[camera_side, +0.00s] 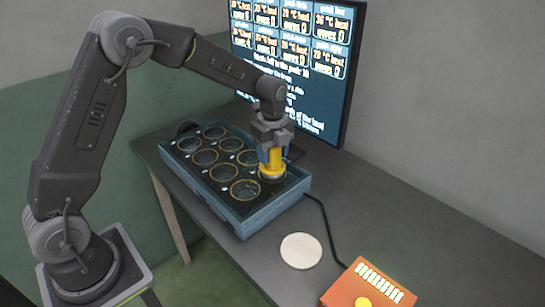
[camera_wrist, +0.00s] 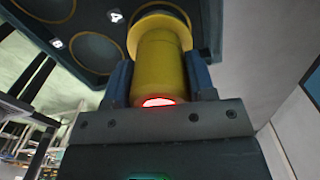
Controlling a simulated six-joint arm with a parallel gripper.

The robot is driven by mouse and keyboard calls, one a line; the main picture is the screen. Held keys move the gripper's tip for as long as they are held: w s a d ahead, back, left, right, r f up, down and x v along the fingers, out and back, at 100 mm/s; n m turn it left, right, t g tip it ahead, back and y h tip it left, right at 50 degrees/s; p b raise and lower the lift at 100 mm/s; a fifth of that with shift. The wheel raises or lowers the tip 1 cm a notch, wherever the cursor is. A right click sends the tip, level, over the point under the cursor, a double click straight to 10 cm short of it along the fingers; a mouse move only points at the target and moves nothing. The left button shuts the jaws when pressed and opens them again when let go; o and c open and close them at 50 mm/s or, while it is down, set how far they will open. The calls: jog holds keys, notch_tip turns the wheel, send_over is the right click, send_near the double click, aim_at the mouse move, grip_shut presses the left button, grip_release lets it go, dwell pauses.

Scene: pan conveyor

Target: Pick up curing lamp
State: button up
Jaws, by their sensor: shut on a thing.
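The curing lamp is a yellow cylinder (camera_side: 275,159) with a wider rim at its lower end, standing upright over the near right well of the blue tray in the side view. In the wrist view the lamp (camera_wrist: 159,65) fills the middle, with a red glow at its near end. My gripper (camera_side: 272,150) is above the tray, its two blue fingers shut on the lamp's body, one on each side. They also show in the wrist view (camera_wrist: 160,82). Whether the lamp's rim touches the tray cannot be told.
The blue tray (camera_side: 262,216) has several ringed round wells and stands on a grey table (camera_side: 420,235). A white disc (camera_side: 301,251) and an orange box (camera_side: 368,287) with a yellow button lie in front. A screen (camera_side: 345,90) stands behind. The table's right side is clear.

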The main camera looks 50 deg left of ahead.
jog(key=shift+r, duration=0.15)
notch_tip(320, 180, up, 4)
jog(key=s+a+r, duration=0.5)
jog(key=a+r, duration=0.1)
jog(key=a, duration=0.4)
jog(key=s+a, duration=0.7)
jog(key=a, duration=0.5)
jog(key=s+a, duration=0.8)
jog(key=a, duration=0.3)
jog(key=shift+w+d+f, duration=0.75)
jog(key=shift+w+f, duration=0.9)
jog(key=shift+w, duration=0.1)
jog(key=shift+w+d+f, duration=0.75)
jog(key=shift+w+f, duration=0.95)
jog(key=shift+w, duration=0.1)
jog(key=shift+w+d+f, duration=0.75)
jog(key=shift+w+f, duration=0.9)
jog(key=shift+w, duration=0.1)
jog(key=shift+f, duration=0.15)
